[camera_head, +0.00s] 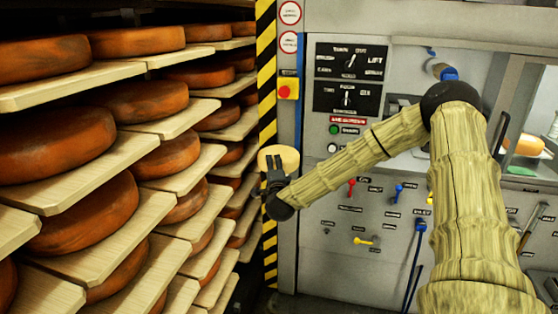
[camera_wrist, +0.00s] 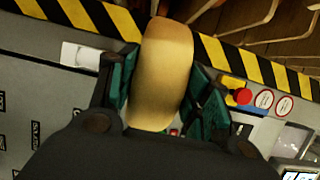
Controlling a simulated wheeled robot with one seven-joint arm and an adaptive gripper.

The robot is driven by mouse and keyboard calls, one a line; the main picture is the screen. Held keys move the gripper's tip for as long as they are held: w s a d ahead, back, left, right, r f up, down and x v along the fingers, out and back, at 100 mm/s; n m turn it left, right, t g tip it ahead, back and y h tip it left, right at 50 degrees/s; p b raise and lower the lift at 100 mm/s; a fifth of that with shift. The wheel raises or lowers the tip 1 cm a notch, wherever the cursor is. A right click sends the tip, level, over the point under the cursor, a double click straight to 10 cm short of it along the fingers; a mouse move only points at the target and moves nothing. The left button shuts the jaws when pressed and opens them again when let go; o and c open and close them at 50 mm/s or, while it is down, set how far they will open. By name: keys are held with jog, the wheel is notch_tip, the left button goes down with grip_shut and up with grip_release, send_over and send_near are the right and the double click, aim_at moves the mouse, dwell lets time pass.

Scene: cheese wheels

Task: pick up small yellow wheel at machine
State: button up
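A small pale yellow wheel (camera_head: 284,154) shows at my gripper (camera_head: 276,172) in the head view, in front of the machine (camera_head: 310,230) near its striped left edge. In the wrist view the yellow wheel (camera_wrist: 158,75) sits between the two green-padded fingers of my gripper (camera_wrist: 160,88). Both fingers lie against or very close to its sides, and it appears held in front of the machine panel. The lower end of the wheel is partly hidden by the gripper body.
Shelves (camera_head: 95,75) with several large orange-brown cheese wheels (camera_head: 60,145) stand at the left, close to my gripper. The machine panel carries a red button (camera_head: 285,92), dials (camera_head: 348,62) and coloured levers (camera_head: 351,187). An orange-yellow object (camera_head: 528,145) lies inside the machine at the right.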

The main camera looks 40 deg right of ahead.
grip_shut()
jog(key=shift+r, duration=0.15)
jog(key=shift+r+b, duration=0.45)
jog(key=shift+r, duration=1.1)
jog(key=r+b+v, duration=0.1)
jog(key=b+v, duration=0.1)
jog(key=v, duration=1.4)
jog(key=shift+d+r+b, duration=0.3)
jog(key=shift+r+b, duration=0.05)
jog(key=shift+b, duration=0.05)
jog(key=shift+s+a, duration=0.1)
